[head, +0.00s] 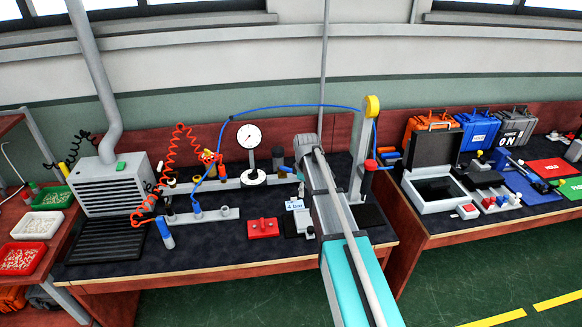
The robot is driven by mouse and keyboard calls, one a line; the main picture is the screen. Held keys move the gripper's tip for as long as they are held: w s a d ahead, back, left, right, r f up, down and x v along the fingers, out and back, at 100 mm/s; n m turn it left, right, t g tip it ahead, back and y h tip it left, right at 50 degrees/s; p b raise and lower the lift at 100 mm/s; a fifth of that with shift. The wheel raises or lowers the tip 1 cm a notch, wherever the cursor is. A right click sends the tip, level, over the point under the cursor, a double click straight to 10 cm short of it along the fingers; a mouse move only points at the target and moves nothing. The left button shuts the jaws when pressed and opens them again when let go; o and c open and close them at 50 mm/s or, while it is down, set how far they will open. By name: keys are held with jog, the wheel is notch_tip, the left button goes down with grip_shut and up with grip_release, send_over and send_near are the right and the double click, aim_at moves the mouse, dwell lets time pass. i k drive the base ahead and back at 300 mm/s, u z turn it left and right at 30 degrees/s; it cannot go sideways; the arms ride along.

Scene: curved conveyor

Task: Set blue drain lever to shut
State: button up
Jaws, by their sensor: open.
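Several small blue parts are on the pneumatic bench, and I cannot tell for certain which is the drain lever. One blue piece (285,169) is at the right end of the rear grey rail, just left of my arm. The lever's position is too small to read. My arm reaches up from the bottom right across the bench. My gripper's fingers cannot be made out; the arm's far end hides that area.
A red coiled hose (170,165) and a blue hose (290,106) cross above the bench. The bench's front left is mostly clear.

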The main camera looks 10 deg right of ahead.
aim_at(283, 169)
jog(key=i, duration=1)
